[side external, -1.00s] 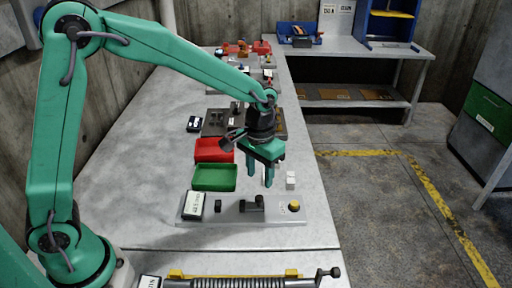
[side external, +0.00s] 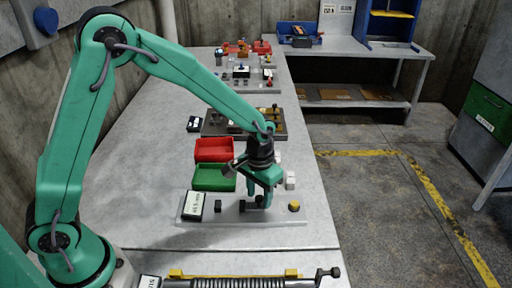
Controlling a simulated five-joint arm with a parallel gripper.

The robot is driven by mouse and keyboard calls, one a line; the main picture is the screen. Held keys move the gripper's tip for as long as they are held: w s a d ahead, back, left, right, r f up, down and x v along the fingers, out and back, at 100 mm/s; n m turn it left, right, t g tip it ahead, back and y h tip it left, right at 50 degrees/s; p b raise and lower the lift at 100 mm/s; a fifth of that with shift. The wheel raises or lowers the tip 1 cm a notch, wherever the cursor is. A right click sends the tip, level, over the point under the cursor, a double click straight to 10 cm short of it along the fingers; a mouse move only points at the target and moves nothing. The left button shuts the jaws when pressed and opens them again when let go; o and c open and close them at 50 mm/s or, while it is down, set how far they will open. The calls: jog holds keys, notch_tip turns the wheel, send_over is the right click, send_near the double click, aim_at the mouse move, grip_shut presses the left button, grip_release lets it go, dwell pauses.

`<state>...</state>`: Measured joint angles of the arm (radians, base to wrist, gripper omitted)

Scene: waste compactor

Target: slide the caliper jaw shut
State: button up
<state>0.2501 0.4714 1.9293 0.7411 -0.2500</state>
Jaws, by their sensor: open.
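A pale flat plate (side external: 285,218) lies near the front of the table. On it are a small dark block (side external: 218,206) at the left and a larger dark stepped piece (side external: 243,205) in the middle, which looks like the caliper's sliding jaw. My gripper (side external: 259,196) points down right over this dark piece. Its fingers are apart and partly hide the piece. I cannot tell whether they touch it.
A labelled display box (side external: 194,206) stands on the plate's left end and a yellow knob (side external: 294,206) on its right. Green (side external: 214,178) and red (side external: 214,149) trays and white blocks (side external: 290,181) lie behind. A screw mechanism (side external: 240,283) lies in front.

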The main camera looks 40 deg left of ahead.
aim_at(239, 208)
grip_shut()
jog(key=shift+s+a, duration=1.9)
grip_release()
notch_tip(239, 208, up, 8)
dwell(0.6)
